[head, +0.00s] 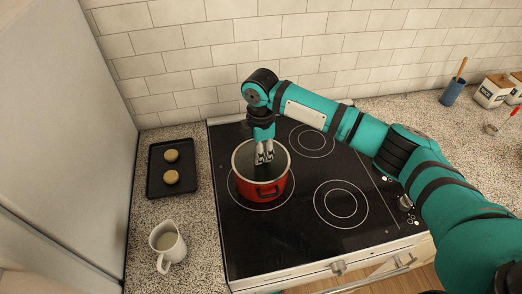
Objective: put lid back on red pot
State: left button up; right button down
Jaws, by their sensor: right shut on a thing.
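The red pot (261,191) stands on the left front burner of the black stove. My right gripper (264,157) points down over the middle of the pot's top, its fingers shut. A grey, see-through-looking round surface with a pale rim, seemingly the lid (246,163), lies across the pot's top, and the fingers meet at its middle. The fingers hide the lid's knob, and I cannot tell whether the lid rests fully on the rim. My left gripper is out of view.
A dark tray (157,184) with two round buns and a white jug (168,243) are on the counter left of the stove. The other burners of the stove (292,235) are clear. Canisters (492,91) and a blue utensil cup (453,92) stand far right.

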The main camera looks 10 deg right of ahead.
jog(key=shift+f+p, duration=0.15)
jog(key=shift+p, duration=0.65)
dwell(1.1)
dwell(0.3)
jog(key=c, duration=1.2)
grip_release()
jog(key=o, duration=0.5)
notch_tip(320, 180, up, 5)
jog(key=p, duration=0.5)
jog(key=shift+f, duration=0.15)
jog(key=shift+r, duration=1.15)
